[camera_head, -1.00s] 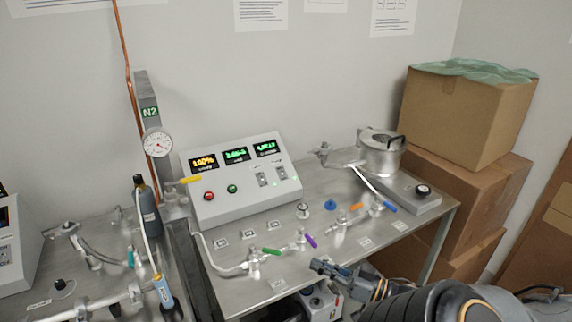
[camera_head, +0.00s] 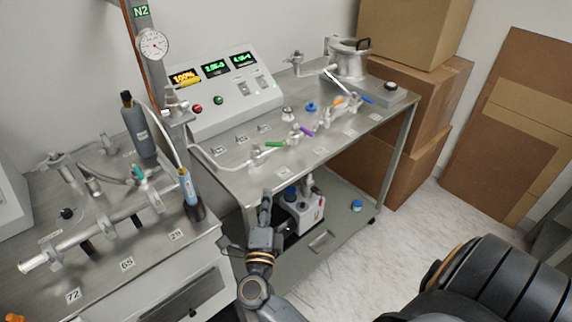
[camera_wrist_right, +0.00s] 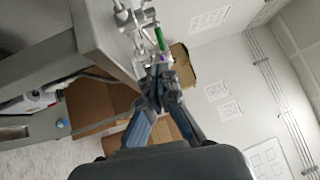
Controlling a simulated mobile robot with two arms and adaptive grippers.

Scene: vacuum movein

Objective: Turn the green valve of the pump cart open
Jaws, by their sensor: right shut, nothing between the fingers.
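The green valve (camera_head: 266,146) is a small green lever on the pipe run along the front of the pump cart's top (camera_head: 232,182). It points to the right in the head view. My right gripper (camera_head: 266,196) is shut and empty in front of the cart's front edge, below the green valve in the picture and apart from it. In the right wrist view the closed fingertips (camera_wrist_right: 160,76) point toward the green lever (camera_wrist_right: 161,42), which stands beyond them. My left gripper is not in view.
Purple (camera_head: 306,132), orange (camera_head: 338,101) and blue (camera_head: 366,100) levers sit farther right on the same cart. A pump (camera_head: 306,212) stands on the lower shelf. A steel bench (camera_head: 150,232) with pipework is close on the left.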

